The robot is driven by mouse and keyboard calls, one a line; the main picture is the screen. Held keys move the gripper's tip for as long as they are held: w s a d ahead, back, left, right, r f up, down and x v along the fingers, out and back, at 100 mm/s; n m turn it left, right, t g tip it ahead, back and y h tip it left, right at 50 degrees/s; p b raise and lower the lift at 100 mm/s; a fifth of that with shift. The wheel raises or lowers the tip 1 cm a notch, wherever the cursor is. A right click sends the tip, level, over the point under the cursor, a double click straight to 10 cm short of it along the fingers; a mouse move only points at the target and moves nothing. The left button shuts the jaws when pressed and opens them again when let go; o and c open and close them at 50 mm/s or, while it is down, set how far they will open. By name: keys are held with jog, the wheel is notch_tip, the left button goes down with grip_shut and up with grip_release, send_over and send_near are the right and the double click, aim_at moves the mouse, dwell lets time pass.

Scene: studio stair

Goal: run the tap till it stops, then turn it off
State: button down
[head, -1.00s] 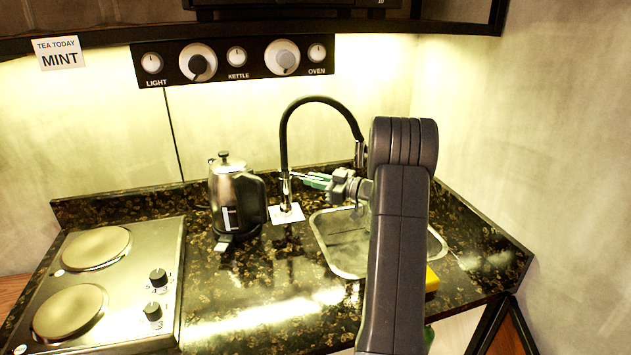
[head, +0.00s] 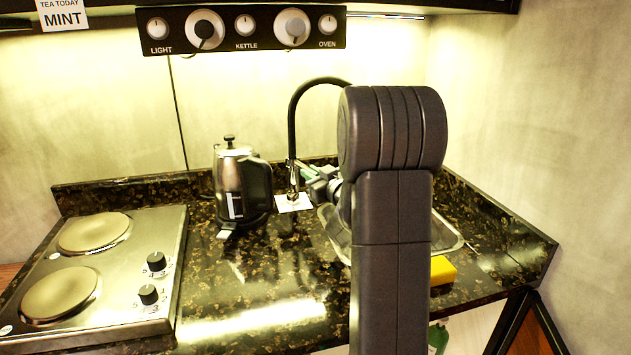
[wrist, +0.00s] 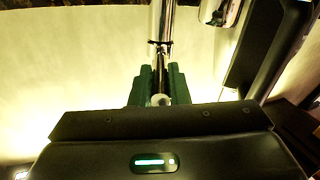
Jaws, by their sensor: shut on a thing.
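The tap (head: 292,125) has a black arched hose above a chrome stem at the back of the counter. It also shows in the wrist view (wrist: 162,22). My gripper (head: 308,174) is beside the stem, at its right. In the wrist view its green fingers (wrist: 157,88) are shut on the tap's small lever (wrist: 159,99), in front of the chrome stem. The sink (head: 453,238) is partly hidden behind my arm. My arm also hides the spout end, so I cannot tell whether water runs.
A steel kettle (head: 232,178) stands left of the tap. A hob (head: 120,262) with two plates is at the left. A yellow sponge (head: 442,270) lies at the sink's front right. A control panel (head: 267,30) hangs on the back wall.

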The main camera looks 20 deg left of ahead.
jog(key=shift+s, duration=0.1)
dwell(0.4)
jog(key=c, duration=1.4)
grip_release()
jog(key=b+v, duration=0.1)
jog(key=v, duration=1.2)
jog(key=shift+s+d, duration=0.2)
jog(key=shift+s, duration=0.2)
jog(key=shift+w+a, duration=0.1)
jog(key=p+x, duration=0.1)
jog(key=x, duration=1.2)
jog(key=shift+w+a, duration=0.2)
jog(key=shift+w, duration=0.1)
